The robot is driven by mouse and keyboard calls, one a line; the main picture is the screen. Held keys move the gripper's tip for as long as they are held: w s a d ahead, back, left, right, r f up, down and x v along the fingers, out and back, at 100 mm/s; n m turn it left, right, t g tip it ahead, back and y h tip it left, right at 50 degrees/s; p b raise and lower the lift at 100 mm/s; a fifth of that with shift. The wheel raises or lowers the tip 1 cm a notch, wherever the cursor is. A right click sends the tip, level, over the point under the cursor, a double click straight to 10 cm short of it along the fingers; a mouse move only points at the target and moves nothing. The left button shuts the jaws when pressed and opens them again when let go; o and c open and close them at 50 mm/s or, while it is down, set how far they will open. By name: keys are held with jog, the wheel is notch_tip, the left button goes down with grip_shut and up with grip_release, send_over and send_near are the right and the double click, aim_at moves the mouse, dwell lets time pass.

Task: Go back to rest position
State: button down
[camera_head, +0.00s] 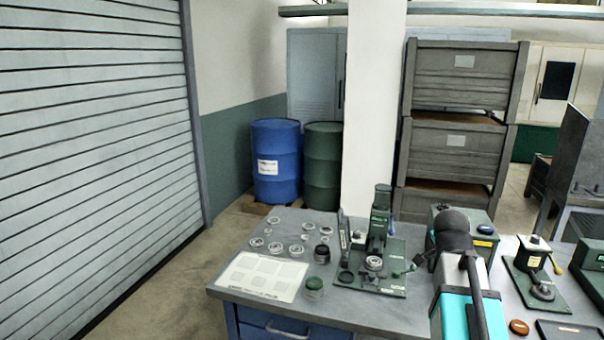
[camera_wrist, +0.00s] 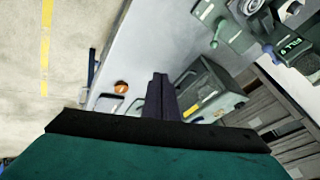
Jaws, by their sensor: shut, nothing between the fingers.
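My gripper (camera_wrist: 160,96) shows in the wrist view as two dark fingers pressed together, with nothing between them. It is over the workbench, pointing toward the grey bench top and apart from the things around it. In the head view my teal, white and black arm rises at the front right of the bench, and the fingertips cannot be made out there. The green ring grinder (camera_head: 378,240) stands upright on the bench to the left of my arm. In the wrist view part of a green machine (camera_wrist: 262,22) is at the upper right.
A green box (camera_wrist: 212,88) is close right of the fingers. An orange disc (camera_head: 519,327) lies right of my arm. Floor left of the bench is clear.

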jog(key=a+f+n, duration=0.2)
jog(key=a+f, duration=0.2)
jog(key=f, duration=0.2)
jog(key=s+a+f+n+g+y, duration=0.1)
jog(key=a+f+n, duration=0.2)
jog(key=f, duration=0.4)
jog(key=s+a+f+n+g+y, duration=0.1)
jog(key=a+f+n, duration=0.2)
jog(key=f, duration=0.4)
jog(key=shift+a, duration=0.9)
jog(key=s+a+f+n+g+y, duration=0.1)
jog(key=s+a+f+n, duration=0.4)
jog(key=f, duration=0.3)
jog(key=s+a+f+n+g+y, duration=0.1)
jog(key=s+a+f+n+g, duration=0.2)
jog(key=a+f, duration=0.45)
jog(key=s+d+f+n+g+b, duration=0.1)
jog(key=s+f+g+b, duration=0.3)
jog(key=s+f, duration=2.3)
notch_tip(320, 180, down, 4)
jog(key=b, duration=0.6)
jog(key=shift+s+r, duration=0.25)
jog(key=shift+s, duration=0.1)
